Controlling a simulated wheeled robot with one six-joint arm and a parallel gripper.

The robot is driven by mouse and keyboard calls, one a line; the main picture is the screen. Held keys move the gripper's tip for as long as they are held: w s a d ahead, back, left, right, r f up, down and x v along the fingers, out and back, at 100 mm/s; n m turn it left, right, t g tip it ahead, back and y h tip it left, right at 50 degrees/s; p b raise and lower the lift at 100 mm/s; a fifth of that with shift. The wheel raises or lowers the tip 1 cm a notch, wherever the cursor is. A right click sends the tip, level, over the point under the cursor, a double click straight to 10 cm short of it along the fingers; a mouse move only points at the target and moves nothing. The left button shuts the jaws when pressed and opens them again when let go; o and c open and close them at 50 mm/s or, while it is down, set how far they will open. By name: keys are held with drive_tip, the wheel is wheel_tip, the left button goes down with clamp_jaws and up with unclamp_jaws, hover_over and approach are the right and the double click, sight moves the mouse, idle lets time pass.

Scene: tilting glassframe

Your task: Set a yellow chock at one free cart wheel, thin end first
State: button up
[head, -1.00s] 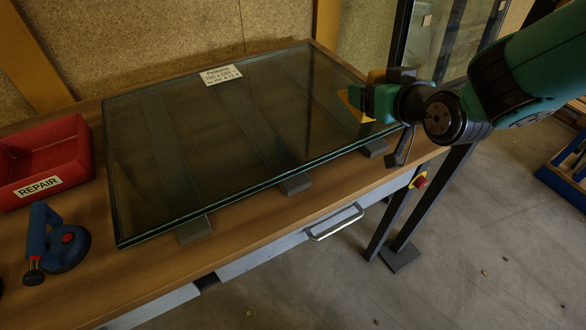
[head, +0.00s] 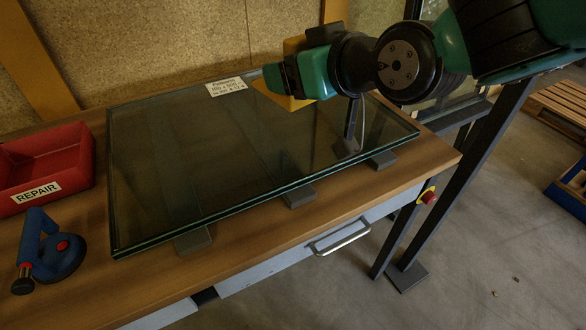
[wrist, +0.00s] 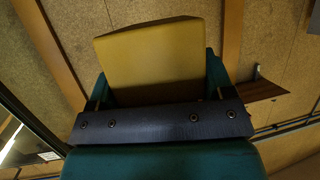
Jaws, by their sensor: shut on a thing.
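My gripper (head: 292,76) is shut on the yellow chock (head: 284,98) and holds it above the right part of the glass on the bench. In the wrist view the yellow chock (wrist: 155,58) sits between the two green fingers, with its broad face showing. Which end of it is thin cannot be told. In the head view the gripper and wrist hide part of the chock. No cart or cart wheel can be made out in either view.
A glass pane (head: 190,150) lies on dark strips on the wooden bench (head: 415,160). A red REPAIR box (head: 50,165) and a blue suction lifter (head: 50,250) stand at the left. A dark post (head: 470,170) rises at the right. Open floor (head: 500,240) lies front right.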

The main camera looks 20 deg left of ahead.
wheel_tip(320, 180, down, 18)
drive_tip(key=shift+f+b, duration=0.15)
drive_tip(key=shift+b, duration=0.35)
drive_tip(key=shift+f+b, duration=0.25)
drive_tip(key=shift+b, duration=0.05)
drive_tip(key=o, duration=1.3)
drive_tip(key=shift+c, duration=0.2)
drive_tip(key=shift+r+p, duration=0.1)
drive_tip(key=shift+p, duration=0.4)
drive_tip(key=b+v, duration=1.2)
drive_tip(key=v, duration=0.5)
drive_tip(key=shift+r+b, duration=0.35)
drive_tip(key=shift+r, duration=0.05)
